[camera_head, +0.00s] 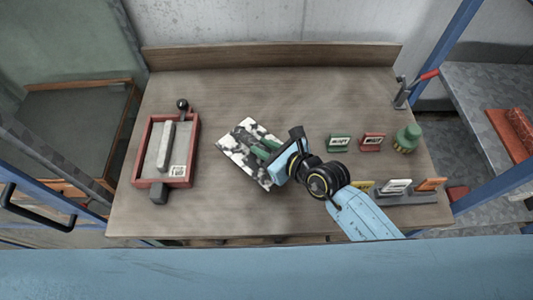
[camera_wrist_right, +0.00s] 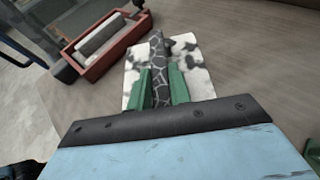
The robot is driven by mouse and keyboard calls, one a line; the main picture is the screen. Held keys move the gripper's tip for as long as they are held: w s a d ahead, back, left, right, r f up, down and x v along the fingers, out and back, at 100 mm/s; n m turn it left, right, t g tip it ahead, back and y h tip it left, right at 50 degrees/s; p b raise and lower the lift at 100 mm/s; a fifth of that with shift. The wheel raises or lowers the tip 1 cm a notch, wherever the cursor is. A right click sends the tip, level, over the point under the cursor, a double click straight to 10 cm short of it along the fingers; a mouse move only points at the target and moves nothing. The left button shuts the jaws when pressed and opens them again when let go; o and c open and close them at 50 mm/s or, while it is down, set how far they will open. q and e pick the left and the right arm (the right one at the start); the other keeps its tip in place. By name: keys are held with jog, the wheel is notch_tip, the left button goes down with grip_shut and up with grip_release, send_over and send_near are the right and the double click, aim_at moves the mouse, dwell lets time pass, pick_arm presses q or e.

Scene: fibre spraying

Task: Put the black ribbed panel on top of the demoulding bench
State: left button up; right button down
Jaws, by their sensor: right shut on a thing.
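I cannot pick out a black ribbed panel for sure in either view. My right gripper (camera_head: 262,150) reaches over a black-and-white blotched plate (camera_head: 236,134) on the wooden table. In the right wrist view, its two green fingers (camera_wrist_right: 160,85) are shut on a dark strip with pale crackle lines (camera_wrist_right: 157,60). The blotched plate (camera_wrist_right: 194,68) lies below or behind this strip; I cannot tell whether they are joined. Which surface is the demoulding bench is not marked; the wooden table (camera_head: 220,90) fills the middle. My left gripper is not in view.
A red-rimmed tray (camera_head: 194,148) with a grey block stands at the left of the table. Small green (camera_head: 339,143) and red (camera_head: 372,142) signs, a green knobbed object (camera_head: 407,138) and a card rack (camera_head: 405,198) stand at the right. Grey side surfaces flank the table.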

jog(key=shift+w+f+b, duration=0.1)
jog(key=shift+f+b, duration=0.45)
jog(key=shift+f, duration=1.65)
jog(key=shift+f, duration=0.15)
jog(key=c, duration=1.3)
grip_release()
jog(key=shift+f, duration=0.15)
jog(key=shift+r, duration=0.25)
jog(key=p+v, duration=0.1)
jog(key=v, duration=1.1)
jog(key=shift+f, duration=0.2)
